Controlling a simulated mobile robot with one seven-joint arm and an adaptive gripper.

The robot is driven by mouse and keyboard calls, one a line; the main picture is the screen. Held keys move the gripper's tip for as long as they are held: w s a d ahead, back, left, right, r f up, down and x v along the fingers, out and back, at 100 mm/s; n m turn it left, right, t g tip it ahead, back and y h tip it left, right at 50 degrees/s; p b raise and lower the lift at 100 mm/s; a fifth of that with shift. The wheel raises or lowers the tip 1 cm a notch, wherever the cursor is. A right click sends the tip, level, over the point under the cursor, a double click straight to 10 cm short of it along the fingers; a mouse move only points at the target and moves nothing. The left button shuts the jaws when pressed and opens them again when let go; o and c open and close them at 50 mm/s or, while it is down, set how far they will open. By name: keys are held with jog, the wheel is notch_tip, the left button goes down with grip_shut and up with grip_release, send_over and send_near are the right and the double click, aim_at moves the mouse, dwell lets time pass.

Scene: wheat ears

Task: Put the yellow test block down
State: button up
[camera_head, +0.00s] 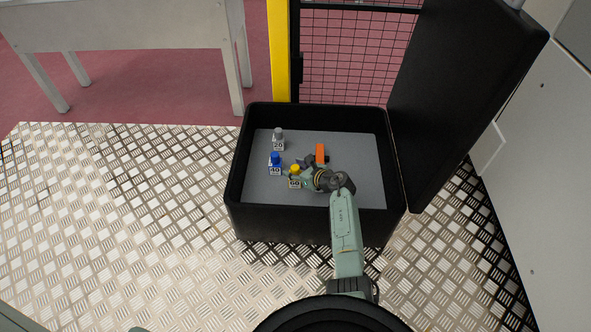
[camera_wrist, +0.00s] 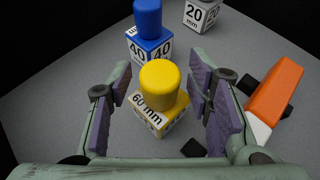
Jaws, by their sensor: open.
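The yellow test block (camera_head: 295,170) has a yellow round knob on a cube with white faces. In the wrist view the yellow test block (camera_wrist: 160,95) reads "60 mm" and stands upright on the grey floor of the black case (camera_head: 290,232). My gripper (camera_wrist: 165,104) is open, with one purple-padded finger on each side of the yellow block. A gap shows between each pad and the block. In the head view my gripper (camera_head: 303,176) reaches into the case, and the arm partly hides its right side.
A blue block (camera_head: 275,160) marked 40 and a grey block (camera_head: 278,137) marked 20 stand behind the yellow one. An orange item (camera_head: 320,153) with black and white parts lies to the right. The case's raised lid (camera_head: 450,95) stands at the right.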

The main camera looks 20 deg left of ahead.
jog(key=shift+r, duration=0.1)
jog(key=shift+d+r+p, duration=0.1)
jog(key=shift+r+p, duration=0.15)
jog(key=shift+p, duration=0.15)
jog(key=p+v, duration=1)
jog(key=v, duration=0.1)
jog(key=shift+s+d, duration=0.25)
jog(key=shift+d, duration=0.05)
